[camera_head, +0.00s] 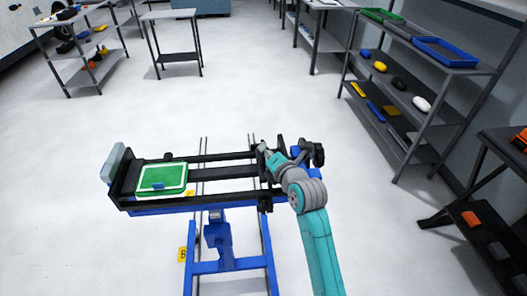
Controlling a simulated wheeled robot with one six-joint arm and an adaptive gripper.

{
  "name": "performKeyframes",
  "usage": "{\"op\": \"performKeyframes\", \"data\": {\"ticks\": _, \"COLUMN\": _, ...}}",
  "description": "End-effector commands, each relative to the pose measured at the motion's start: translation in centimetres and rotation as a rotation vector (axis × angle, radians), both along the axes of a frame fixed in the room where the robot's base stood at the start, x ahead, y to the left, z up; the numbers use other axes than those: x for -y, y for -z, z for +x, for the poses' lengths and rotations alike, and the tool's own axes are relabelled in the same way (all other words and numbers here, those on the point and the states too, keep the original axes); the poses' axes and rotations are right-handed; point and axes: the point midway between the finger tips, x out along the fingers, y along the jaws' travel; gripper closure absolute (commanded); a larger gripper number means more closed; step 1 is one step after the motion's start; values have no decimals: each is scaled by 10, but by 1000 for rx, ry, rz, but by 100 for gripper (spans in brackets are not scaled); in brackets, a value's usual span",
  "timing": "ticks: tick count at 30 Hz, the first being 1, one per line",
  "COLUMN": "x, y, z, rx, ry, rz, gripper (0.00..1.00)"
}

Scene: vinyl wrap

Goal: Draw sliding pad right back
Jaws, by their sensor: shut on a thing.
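A black rail frame (228,203) lies across a blue stand (228,267) in the lower middle of the head view. A black crosspiece (263,180), which looks like the right sliding pad, stands across the rails near their right end. My gripper (267,157) is at the far side of this crosspiece and appears shut on it. The fingers are dark against dark parts, so the exact contact is hard to see. A green tray with a pale rim (174,173) rests at the left end of the frame, away from my gripper.
A grey-blue block (113,163) stands at the frame's left end. A shelf rack (447,118) with trays and small items stands at the right. A bare small table (170,15) and another rack (75,57) stand at the back left. The floor between is clear.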

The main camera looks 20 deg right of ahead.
Motion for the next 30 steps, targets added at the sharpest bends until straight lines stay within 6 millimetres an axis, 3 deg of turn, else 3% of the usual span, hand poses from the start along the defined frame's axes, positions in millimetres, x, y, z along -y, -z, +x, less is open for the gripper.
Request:
{"op": "performKeyframes", "data": {"ticks": 3, "x": 0, "y": 1, "z": 0, "rx": -2, "ry": 1, "rz": 0, "gripper": 100}}
{"op": "performKeyframes", "data": {"ticks": 4, "x": 0, "y": 1, "z": 0, "rx": -2, "ry": 0, "rz": 0, "gripper": 83}}
{"op": "performKeyframes", "data": {"ticks": 5, "x": 0, "y": 1, "z": 0, "rx": -2, "ry": 0, "rz": 0, "gripper": 77}}
{"op": "performKeyframes", "data": {"ticks": 17, "x": 0, "y": 0, "z": -6, "rx": -2, "ry": 0, "rz": 1, "gripper": 77}}
{"op": "performKeyframes", "data": {"ticks": 20, "x": 0, "y": -3, "z": -17, "rx": -1, "ry": 1, "rz": 1, "gripper": 77}}
{"op": "performKeyframes", "data": {"ticks": 30, "x": 1, "y": -16, "z": -82, "rx": -3, "ry": 2, "rz": 1, "gripper": 77}}
